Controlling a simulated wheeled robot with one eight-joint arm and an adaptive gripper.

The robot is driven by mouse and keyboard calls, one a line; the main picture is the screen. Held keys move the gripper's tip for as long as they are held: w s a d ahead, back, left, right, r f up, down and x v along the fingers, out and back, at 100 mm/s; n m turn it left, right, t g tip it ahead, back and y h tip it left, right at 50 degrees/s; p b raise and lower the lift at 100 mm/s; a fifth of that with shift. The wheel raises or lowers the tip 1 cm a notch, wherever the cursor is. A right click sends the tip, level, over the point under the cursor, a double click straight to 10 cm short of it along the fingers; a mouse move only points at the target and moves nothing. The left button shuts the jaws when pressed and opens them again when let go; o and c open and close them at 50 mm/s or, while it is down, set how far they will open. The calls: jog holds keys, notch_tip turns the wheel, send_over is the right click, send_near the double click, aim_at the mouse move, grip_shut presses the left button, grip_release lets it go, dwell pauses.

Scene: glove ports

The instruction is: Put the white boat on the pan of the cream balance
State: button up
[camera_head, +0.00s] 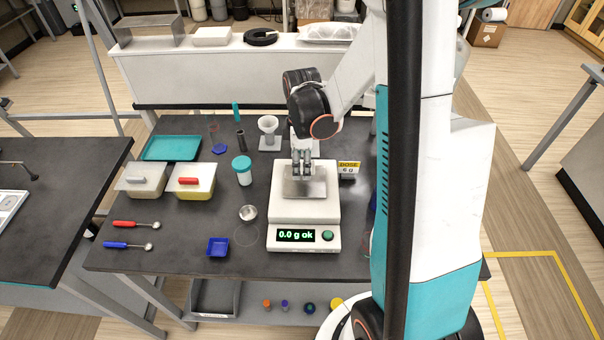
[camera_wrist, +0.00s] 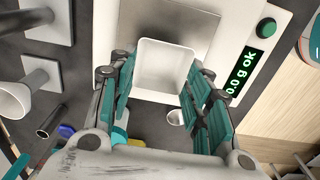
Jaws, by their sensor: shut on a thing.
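The cream balance (camera_head: 283,207) stands on the dark bench, its display reading "0.0 g ok" beside a green button. Its metal pan (camera_head: 305,190) is below my gripper (camera_head: 302,172). In the wrist view, the white boat (camera_wrist: 165,68), a square open dish, sits between my teal-padded fingers (camera_wrist: 160,80). My gripper is shut on it, and no contents show in it. Part of the pan (camera_wrist: 150,18) shows behind the boat. The head view does not show the boat clearly, so I cannot tell its exact height above the pan.
A yellow dose card (camera_head: 348,167) stands right of the balance. A white funnel stand (camera_head: 268,130) is behind it. A teal-lidded jar (camera_head: 242,170), metal cup (camera_head: 248,213) and blue boat (camera_head: 217,247) stand to the left. Lidded tubs (camera_head: 192,182) and spoons (camera_head: 136,225) are farther left.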

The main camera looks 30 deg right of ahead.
aim_at(302, 170)
jog(key=shift+f+b, duration=0.35)
jog(key=shift+f, duration=1.6)
jog(key=shift+f, duration=0.1)
jog(key=o, duration=0.6)
jog(key=shift+o, duration=0.2)
notch_tip(302, 170, up, 12)
jog(key=p, duration=0.2)
